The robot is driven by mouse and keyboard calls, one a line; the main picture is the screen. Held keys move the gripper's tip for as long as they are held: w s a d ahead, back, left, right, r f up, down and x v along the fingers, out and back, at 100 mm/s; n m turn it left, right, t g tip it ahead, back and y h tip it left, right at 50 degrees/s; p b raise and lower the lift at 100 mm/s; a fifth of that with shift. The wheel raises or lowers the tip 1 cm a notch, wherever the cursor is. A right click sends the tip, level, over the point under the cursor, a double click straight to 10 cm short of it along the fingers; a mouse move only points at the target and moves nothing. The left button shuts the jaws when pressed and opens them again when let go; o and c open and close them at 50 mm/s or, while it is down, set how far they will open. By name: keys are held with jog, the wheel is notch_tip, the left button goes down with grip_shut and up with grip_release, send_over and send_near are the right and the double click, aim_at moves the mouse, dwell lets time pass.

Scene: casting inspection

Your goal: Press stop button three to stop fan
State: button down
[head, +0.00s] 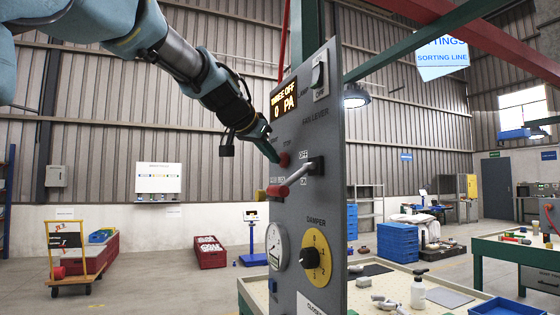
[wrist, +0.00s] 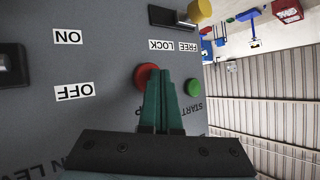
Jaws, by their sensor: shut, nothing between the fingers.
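A grey control panel (head: 335,150) stands upright in the head view. A red stop button (head: 284,160) sits on its face under a STOP label; it also shows in the wrist view (wrist: 144,75), partly covered by my fingers. A green start button (wrist: 192,87) is beside it in the wrist view. My gripper (head: 275,157) is shut and empty, with its teal fingertips at the red button. In the wrist view its fingertips (wrist: 165,76) overlap the button's edge. I cannot tell if they touch it. The display (head: 285,100) reads "THREE OFF" and "0 PA".
A red-handled lever (head: 294,178) sits just below the button. A gauge (head: 277,245) and yellow damper dial (head: 315,257) are lower. A black switch (head: 318,75) is above. A table (head: 440,296) with a bottle and castings stands right of the panel.

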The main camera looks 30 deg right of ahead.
dwell(0.5)
jog(key=shift+w+a+b, duration=0.1)
jog(key=shift+a+b, duration=0.65)
jog(key=shift+a, duration=0.05)
jog(key=shift+w+a+b, duration=0.15)
jog(key=shift+a+b, duration=0.7)
jog(key=shift+a, duration=0.4)
jog(key=shift+w+a+b, duration=0.15)
jog(key=shift+a+b, duration=0.65)
jog(key=shift+a, duration=0.45)
